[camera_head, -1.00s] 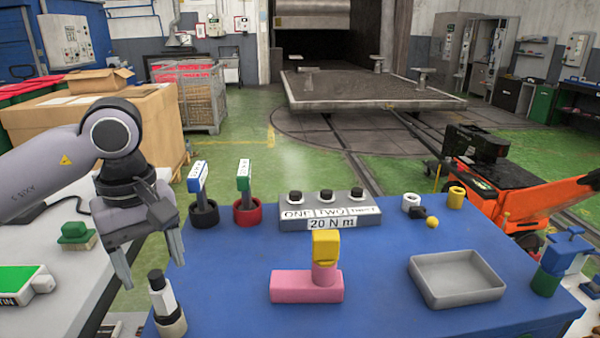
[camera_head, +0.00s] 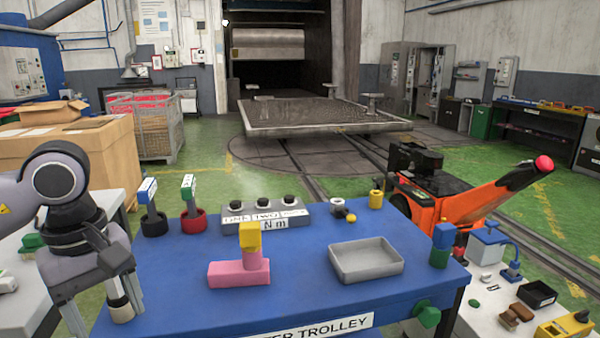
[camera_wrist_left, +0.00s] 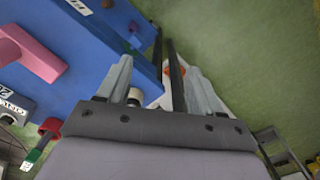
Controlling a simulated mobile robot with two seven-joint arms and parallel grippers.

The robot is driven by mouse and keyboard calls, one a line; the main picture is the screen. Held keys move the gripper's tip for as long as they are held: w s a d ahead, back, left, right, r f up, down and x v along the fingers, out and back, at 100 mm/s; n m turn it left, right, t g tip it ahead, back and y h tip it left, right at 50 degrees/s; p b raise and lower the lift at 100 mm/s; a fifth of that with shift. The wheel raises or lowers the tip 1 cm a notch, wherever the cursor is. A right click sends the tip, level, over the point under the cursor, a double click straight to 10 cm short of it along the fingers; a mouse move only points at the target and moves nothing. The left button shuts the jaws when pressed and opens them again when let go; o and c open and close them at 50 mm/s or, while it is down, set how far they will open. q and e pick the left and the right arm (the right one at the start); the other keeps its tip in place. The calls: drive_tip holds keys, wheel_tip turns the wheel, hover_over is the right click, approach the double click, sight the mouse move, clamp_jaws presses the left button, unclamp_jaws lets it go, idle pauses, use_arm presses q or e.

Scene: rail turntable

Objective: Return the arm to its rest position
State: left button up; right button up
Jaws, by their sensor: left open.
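My left gripper (camera_head: 104,310) is at the lower left in the head view, with its arm coming in from the left. Its two fingers point down and stand apart with nothing held between them. It is over the left front edge of the blue trolley top (camera_head: 300,290). A cylindrical piece with a pale ring (camera_head: 121,310) stands there, partly hidden by the gripper. In the left wrist view the open fingers (camera_wrist_left: 160,78) reach past the trolley edge, with green floor beyond. The pale ring (camera_wrist_left: 134,97) shows beside one finger. My right gripper is not in view.
The trolley holds a pink block with a yellow top (camera_head: 240,272), a grey tray (camera_head: 365,278), a labelled grey box (camera_head: 264,215) and two upright tools in black (camera_head: 154,226) and red (camera_head: 193,223) cups. An orange pallet truck (camera_head: 455,205) stands behind right.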

use_arm(q)
drive_tip(key=s+d+f+n+g+h, duration=0.1)
drive_tip(key=d+f+h, duration=0.15)
drive_tip(key=d, duration=0.25)
drive_tip(key=s+d+f+g+h, duration=0.1)
drive_tip(key=s+d+g+h, duration=0.15)
drive_tip(key=d, duration=0.25)
drive_tip(key=s+d+r+n+h+p, duration=0.1)
drive_tip(key=d+r+n+h+p, duration=0.15)
drive_tip(key=d+n+h, duration=0.35)
drive_tip(key=s+d+r+n+h+p, duration=0.1)
drive_tip(key=s+d+r+n+h, duration=0.15)
drive_tip(key=d+n+h, duration=0.4)
drive_tip(key=w+a+f+n+t+y+p, duration=0.1)
drive_tip(key=w+a+f+n+t+y, duration=0.35)
drive_tip(key=n+t, duration=0.9)
drive_tip(key=w+a+f+n+t+y+p, duration=0.1)
drive_tip(key=w+a+f+n+t+y, duration=0.35)
drive_tip(key=n, duration=1.55)
drive_tip(key=s+a+f+n+g+y, duration=0.2)
drive_tip(key=s+f+n, duration=0.4)
drive_tip(key=f, duration=0.4)
drive_tip(key=s+a+f+n+g+y+p, duration=0.1)
drive_tip(key=s+a+f+n+y, duration=0.3)
drive_tip(key=f, duration=0.6)
drive_tip(key=s+a+n+g, duration=0.1)
drive_tip(key=s+a+n, duration=0.1)
drive_tip(key=s+n, duration=0.1)
drive_tip(key=shift+s+a+f+y, duration=0.35)
drive_tip(key=shift+s+a+f, duration=0.05)
